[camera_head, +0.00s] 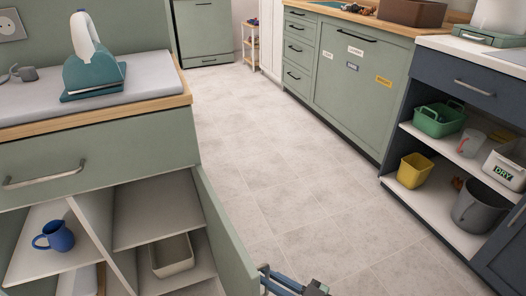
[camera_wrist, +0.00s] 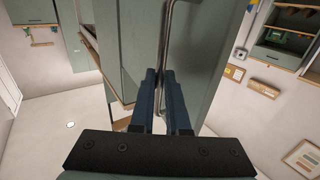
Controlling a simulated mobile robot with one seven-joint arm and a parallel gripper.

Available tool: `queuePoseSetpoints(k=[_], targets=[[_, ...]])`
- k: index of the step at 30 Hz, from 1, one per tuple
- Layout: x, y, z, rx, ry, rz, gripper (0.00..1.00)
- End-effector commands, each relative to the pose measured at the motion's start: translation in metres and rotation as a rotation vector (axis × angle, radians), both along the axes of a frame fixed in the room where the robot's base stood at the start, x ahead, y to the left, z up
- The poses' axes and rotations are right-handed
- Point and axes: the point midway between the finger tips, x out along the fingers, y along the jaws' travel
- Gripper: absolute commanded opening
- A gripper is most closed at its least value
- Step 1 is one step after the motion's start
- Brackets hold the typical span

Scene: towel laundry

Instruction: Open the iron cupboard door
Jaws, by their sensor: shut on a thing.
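The iron (camera_head: 85,55), white and teal on its stand, rests on the grey-topped green cupboard (camera_head: 100,145) at the left of the head view. The cupboard door (camera_head: 222,235) stands swung out from the cupboard's right side, so the shelves show. My gripper (camera_wrist: 159,78) is shut on the door's metal handle (camera_wrist: 168,45) in the wrist view. In the head view only part of my gripper (camera_head: 280,281) shows at the bottom edge, beside the door; the handle is hidden there.
A blue mug (camera_head: 54,236) and a beige bin (camera_head: 172,256) are on the cupboard shelves. Clear tiled floor (camera_head: 270,150) lies right of the door. Across it stand green cabinets (camera_head: 350,85) and a dark blue open-shelf unit (camera_head: 392,178) holding several containers.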

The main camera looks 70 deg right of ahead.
Motion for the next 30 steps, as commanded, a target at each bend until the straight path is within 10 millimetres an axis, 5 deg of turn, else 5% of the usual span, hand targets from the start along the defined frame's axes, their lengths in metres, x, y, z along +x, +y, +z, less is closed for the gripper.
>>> queuePoseSetpoints(k=[9, 10, 15, 25, 30], targets=[[0.003, -0.001, 0.003, 0.001, -0.009, -0.001, 0.0], [0.003, -0.001, 0.003, 0.001, -0.009, -0.001, 0.17], [0.002, 0.0, 0.002, 0.0, -0.006, 0.001, 0.43], [-0.002, 0.001, 0.002, -0.001, -0.002, 0.001, 0.43], [-0.024, 0.006, 0.002, -0.001, 0.001, -0.001, 0.43]])
